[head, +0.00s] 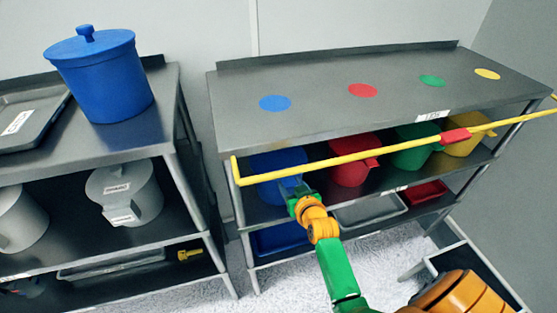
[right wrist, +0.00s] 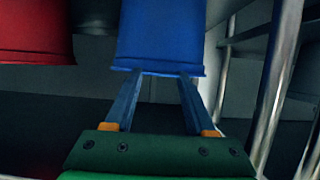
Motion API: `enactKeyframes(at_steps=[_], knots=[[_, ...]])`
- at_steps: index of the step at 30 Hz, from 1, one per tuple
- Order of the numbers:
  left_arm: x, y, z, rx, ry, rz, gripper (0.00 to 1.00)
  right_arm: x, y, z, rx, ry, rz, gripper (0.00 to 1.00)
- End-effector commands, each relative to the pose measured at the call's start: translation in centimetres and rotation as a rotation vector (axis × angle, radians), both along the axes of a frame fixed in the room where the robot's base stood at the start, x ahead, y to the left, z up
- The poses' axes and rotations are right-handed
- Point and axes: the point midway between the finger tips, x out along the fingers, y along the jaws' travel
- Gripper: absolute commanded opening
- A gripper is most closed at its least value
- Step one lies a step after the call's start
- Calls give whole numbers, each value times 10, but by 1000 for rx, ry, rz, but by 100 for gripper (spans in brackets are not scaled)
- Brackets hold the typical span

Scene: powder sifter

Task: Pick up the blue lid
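A blue lid with a round knob (head: 87,38) sits on top of a large blue bucket (head: 105,85) on the left table. A second blue container (head: 262,172) stands on the middle shelf of the right rack, and it fills the top middle of the right wrist view (right wrist: 160,35). My right gripper (head: 288,186) is at this second container, well away from the lid. Its two fingers (right wrist: 158,78) are apart, with their tips at the container's edge. The tips are partly hidden, and I cannot tell whether they touch it. My left gripper is not in view.
A yellow bar (head: 345,157) with a red piece runs along the rack front above my right gripper. Red (head: 350,172), green (head: 415,155) and yellow (head: 465,142) containers share the shelf. The rack top (head: 330,85) has only coloured discs. Metal posts (right wrist: 275,85) stand close by.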

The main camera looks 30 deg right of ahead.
Motion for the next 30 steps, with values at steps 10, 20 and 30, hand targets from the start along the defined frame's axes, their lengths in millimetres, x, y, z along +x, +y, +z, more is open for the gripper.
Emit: enactKeyframes(at_steps=[10,20,30], knots=[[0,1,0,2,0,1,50,0,0,0,0,1,0,0],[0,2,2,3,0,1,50,-6,-3,41,-3,-3,-1,0],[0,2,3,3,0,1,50,-85,-25,104,-7,5,0,0]])
